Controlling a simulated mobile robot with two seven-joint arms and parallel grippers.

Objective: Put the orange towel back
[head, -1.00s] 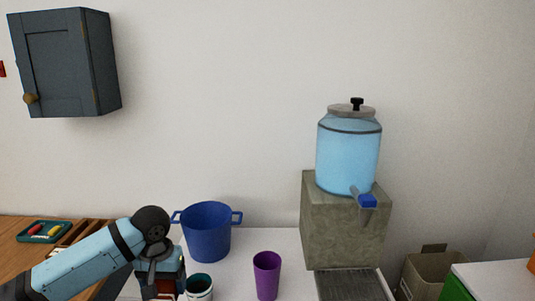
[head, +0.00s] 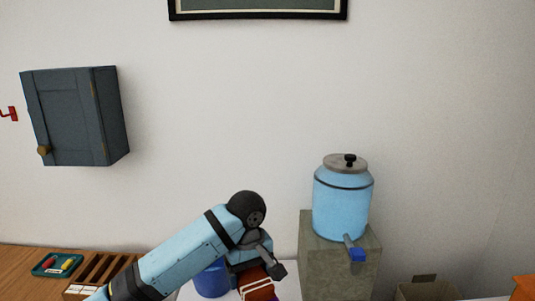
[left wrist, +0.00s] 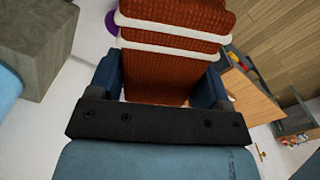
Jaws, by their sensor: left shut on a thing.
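The orange towel (head: 258,286), rust-orange with white stripes, hangs at the bottom of the head view. It fills the upper middle of the left wrist view (left wrist: 165,72). My left gripper (head: 250,268) is shut on it; in the left wrist view its blue fingers (left wrist: 158,84) stand on either side of the cloth. The towel's lower end is cut off in the head view. My right gripper is not in view.
A red wall hook (head: 9,114) is at the far left beside a grey wall cabinet (head: 75,115). A blue pot (head: 211,281) is partly hidden behind my left arm. A water dispenser (head: 342,205) stands on a stone block (head: 335,268). A slotted wooden tray (head: 100,270) lies left.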

